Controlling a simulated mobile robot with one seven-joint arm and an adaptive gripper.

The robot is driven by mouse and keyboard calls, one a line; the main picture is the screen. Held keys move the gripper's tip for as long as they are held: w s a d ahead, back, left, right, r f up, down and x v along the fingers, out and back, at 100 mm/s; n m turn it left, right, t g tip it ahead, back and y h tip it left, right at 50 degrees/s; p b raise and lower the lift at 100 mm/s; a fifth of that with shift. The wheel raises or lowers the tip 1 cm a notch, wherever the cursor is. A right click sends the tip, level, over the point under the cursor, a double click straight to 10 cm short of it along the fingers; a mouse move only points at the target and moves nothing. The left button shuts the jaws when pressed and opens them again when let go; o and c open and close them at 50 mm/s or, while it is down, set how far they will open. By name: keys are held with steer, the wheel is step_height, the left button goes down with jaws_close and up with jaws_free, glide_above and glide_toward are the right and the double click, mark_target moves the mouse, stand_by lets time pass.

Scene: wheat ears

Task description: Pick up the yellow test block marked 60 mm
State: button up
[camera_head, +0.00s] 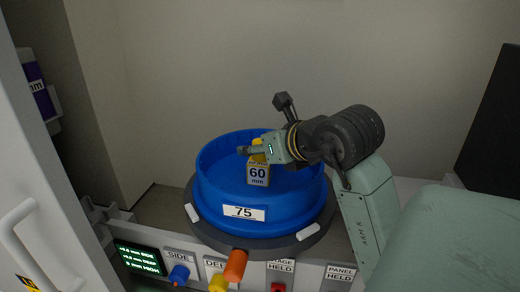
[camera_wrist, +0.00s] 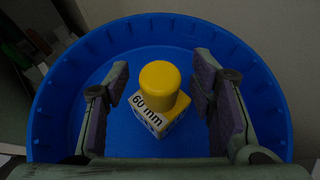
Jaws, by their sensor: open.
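The test block marked 60 mm has a yellow round top (camera_wrist: 160,82) on a pale square base with a "60 mm" label (camera_wrist: 150,108). In the head view the block (camera_head: 258,174) stands inside the round blue tub (camera_head: 230,210), its top partly hidden by my gripper (camera_head: 250,150). In the wrist view my gripper (camera_wrist: 162,95) is open, with one finger on each side of the block. Gaps show between the block and both fingers. Whether the fingertips are level with the yellow top is hard to tell.
The tub, labelled 75, sits on a dark round base (camera_head: 285,247) with pale clips. In front is a panel with a green-lit display (camera_head: 138,259), a blue knob (camera_head: 179,274) and an orange knob (camera_head: 235,266). A pale door with a handle (camera_head: 25,245) stands at left.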

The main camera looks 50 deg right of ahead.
steer(key=shift+c, duration=0.2)
jaws_close()
stand_by(0.5)
